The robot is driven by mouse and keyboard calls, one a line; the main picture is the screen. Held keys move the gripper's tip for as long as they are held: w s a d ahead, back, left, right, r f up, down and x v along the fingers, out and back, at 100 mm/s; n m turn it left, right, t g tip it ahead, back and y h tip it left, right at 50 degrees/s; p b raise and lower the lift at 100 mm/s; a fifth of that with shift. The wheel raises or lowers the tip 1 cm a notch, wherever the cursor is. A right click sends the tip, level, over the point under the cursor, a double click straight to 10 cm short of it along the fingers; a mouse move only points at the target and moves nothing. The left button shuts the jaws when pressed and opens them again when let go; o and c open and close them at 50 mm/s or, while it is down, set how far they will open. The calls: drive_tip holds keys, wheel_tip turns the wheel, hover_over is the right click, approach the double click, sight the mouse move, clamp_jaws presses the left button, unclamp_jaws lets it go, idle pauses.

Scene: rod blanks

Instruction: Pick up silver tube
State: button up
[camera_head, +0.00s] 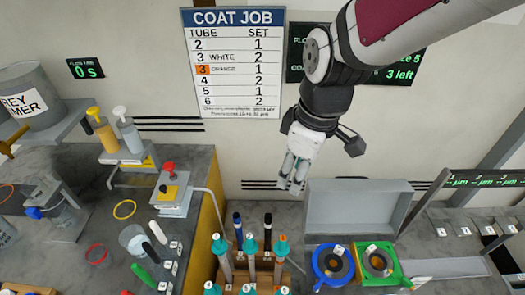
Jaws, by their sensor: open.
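Several tubes with numbered teal caps stand in a brown wooden rack (238,284) at the bottom centre of the head view. The back ones, a left tube (226,264), a middle tube (251,267) and a right tube (279,268), show greyish, silver-looking bodies. The front ones show mostly their caps, their bodies cut off by the picture's lower edge. I cannot tell which one is singled out as the silver tube. My gripper (292,186) hangs above and slightly right of the rack, fingers pointing down, open and empty, apart from the tubes.
Dark pens (238,228) stand behind the rack. To the right are a grey open box (350,207), a blue ring (333,283) and a green holder (379,262). A left bench (110,190) holds pump bottles, a beaker and markers.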

sight(249, 236)
drive_tip(key=s+a+f+n+g+h+p, duration=0.1)
drive_tip(key=s+a+f+n+p, duration=0.15)
drive_tip(key=a+f+n, duration=0.7)
drive_tip(key=shift+m, duration=0.55)
drive_tip(key=f, duration=1)
drive_tip(key=f+p, duration=0.1)
drive_tip(key=f, duration=0.5)
drive_tip(key=shift+w+a, duration=0.2)
drive_tip(key=shift+w, duration=0.1)
clamp_jaws()
